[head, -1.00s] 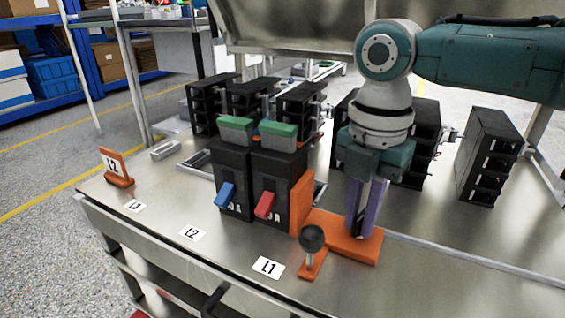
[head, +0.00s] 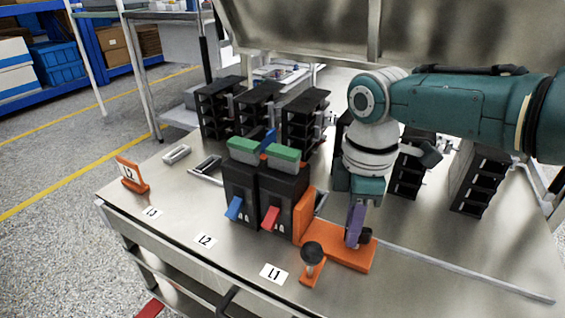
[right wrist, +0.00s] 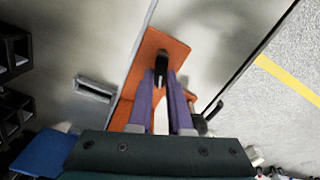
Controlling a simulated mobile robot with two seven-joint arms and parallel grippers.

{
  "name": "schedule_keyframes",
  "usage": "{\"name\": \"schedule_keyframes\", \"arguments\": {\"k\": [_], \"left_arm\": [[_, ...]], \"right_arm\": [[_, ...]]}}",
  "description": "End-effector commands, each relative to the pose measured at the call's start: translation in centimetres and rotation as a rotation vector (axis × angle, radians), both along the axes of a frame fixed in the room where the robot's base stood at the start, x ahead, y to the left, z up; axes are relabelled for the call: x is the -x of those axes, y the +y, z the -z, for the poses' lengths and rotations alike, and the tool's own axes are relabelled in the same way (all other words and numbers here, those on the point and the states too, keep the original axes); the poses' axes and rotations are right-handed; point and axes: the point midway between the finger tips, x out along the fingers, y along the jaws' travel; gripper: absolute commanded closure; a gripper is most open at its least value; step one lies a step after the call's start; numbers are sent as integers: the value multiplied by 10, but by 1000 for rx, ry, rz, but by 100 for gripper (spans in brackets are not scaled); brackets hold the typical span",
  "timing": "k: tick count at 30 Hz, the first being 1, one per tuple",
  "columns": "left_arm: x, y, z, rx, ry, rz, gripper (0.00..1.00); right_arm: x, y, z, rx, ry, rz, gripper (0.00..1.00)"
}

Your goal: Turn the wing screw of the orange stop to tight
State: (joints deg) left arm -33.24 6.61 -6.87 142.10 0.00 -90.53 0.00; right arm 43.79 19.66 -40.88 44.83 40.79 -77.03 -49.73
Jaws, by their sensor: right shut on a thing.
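The orange stop (head: 345,252) lies on the metal bench, its upright plate beside the right black breaker. Its dark wing screw (head: 366,236) shows partly next to my fingertips; it also shows in the right wrist view (right wrist: 162,58). My right gripper (head: 355,240) points down over the stop's base, its purple fingers shut on the wing screw. In the right wrist view the fingertips (right wrist: 162,78) sit on both sides of the dark wing. The fingers hide part of the screw in the head view. My left gripper is not in view.
Two black breakers (head: 265,197) with blue and red levers stand left of the stop. A black-knobbed piece on an orange foot (head: 312,254) stands close in front. Black racks (head: 303,120) stand behind.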

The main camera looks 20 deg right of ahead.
Motion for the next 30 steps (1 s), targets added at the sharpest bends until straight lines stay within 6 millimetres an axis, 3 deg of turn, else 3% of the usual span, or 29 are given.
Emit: {"name": "schedule_keyframes", "arguments": {"k": [30], "left_arm": [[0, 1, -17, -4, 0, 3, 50]], "right_arm": [[-6, -7, -1, -3, 1, 964, 100]]}}
